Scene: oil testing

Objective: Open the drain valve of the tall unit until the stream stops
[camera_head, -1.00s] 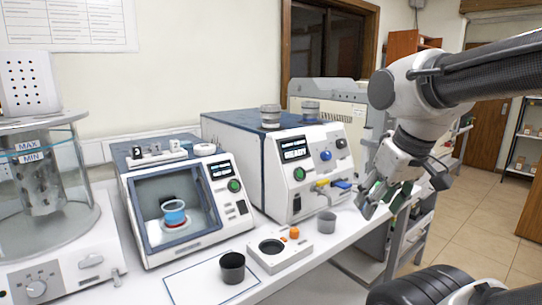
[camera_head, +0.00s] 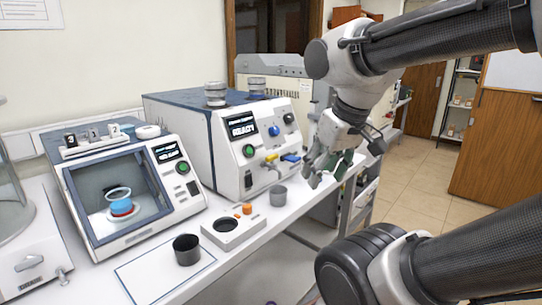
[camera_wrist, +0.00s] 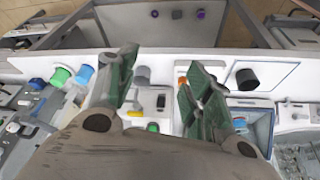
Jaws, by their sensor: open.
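The tall unit (camera_head: 225,145) is a white and blue box with a lit screen reading something like READY.
A white block with a round hole (camera_head: 232,231) and an orange knob (camera_head: 247,209) sits left of the grey cup. A dark cup (camera_head: 187,250) stands at the front on a marked sheet. A windowed machine (camera_head: 120,190) stands at left. The bench's front edge is close.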

